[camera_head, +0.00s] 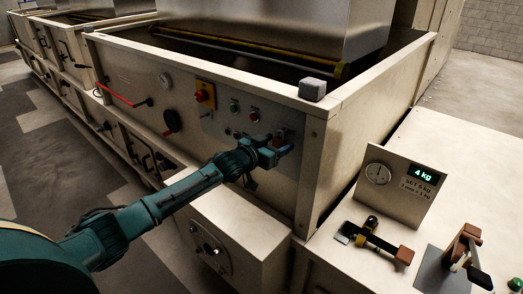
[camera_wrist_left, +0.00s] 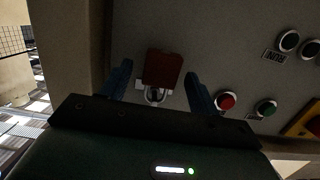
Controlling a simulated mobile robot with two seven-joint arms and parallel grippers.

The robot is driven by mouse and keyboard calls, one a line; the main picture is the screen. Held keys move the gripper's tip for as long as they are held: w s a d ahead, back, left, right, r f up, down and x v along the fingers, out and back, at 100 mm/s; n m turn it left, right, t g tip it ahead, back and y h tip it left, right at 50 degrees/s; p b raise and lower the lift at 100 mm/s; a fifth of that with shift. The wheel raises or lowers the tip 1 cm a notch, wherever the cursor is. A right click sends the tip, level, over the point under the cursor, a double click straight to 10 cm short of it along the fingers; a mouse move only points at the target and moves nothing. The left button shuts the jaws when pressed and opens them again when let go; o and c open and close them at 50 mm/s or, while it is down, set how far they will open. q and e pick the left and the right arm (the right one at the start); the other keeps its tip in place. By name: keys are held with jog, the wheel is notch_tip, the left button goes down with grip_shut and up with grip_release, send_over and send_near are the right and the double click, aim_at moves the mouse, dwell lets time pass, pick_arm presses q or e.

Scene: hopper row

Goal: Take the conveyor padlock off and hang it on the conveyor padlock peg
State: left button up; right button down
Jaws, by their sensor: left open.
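The padlock (camera_wrist_left: 163,68) is a red-brown block on the grey control panel, seen in the left wrist view. A pale fitting and what looks like its shackle show at its lower end. It also shows as a small reddish patch (camera_head: 280,134) in the head view, partly hidden by my gripper. My left gripper (camera_head: 285,149) is at the panel. In the left wrist view its two blue fingers (camera_wrist_left: 158,74) are open, one on each side of the padlock, with gaps visible. I cannot make out the padlock peg. My right gripper is not in view.
Green and red buttons (camera_wrist_left: 227,101) sit beside the padlock. A red emergency stop on a yellow plate (camera_head: 205,96) is farther left. A red lever (camera_head: 122,94) is on the hopper front. A bench with a 4 kg scale display (camera_head: 422,174) stands at right.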

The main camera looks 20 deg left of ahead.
pick_arm(q)
jog(key=b+v, duration=0.1)
jog(key=v, duration=1.2)
jog(key=shift+s+d+f, duration=0.1)
jog(key=shift+f, duration=0.05)
jog(key=s+d+f+g, duration=0.1)
jog(key=s+d+f, duration=0.3)
jog(key=s+f, duration=0.3)
jog(key=s+d+f+g+y, duration=0.1)
jog(key=s+d+f+g, duration=0.1)
jog(key=s+d+f, duration=0.3)
jog(key=s+d+f+g, duration=0.2)
jog(key=s+d+f, duration=0.2)
jog(key=s+f, duration=0.7)
jog(key=s, duration=0.3)
jog(key=shift+d+f+n+y, duration=0.2)
jog(key=shift+d+n+y, duration=0.1)
jog(key=shift+d, duration=0.05)
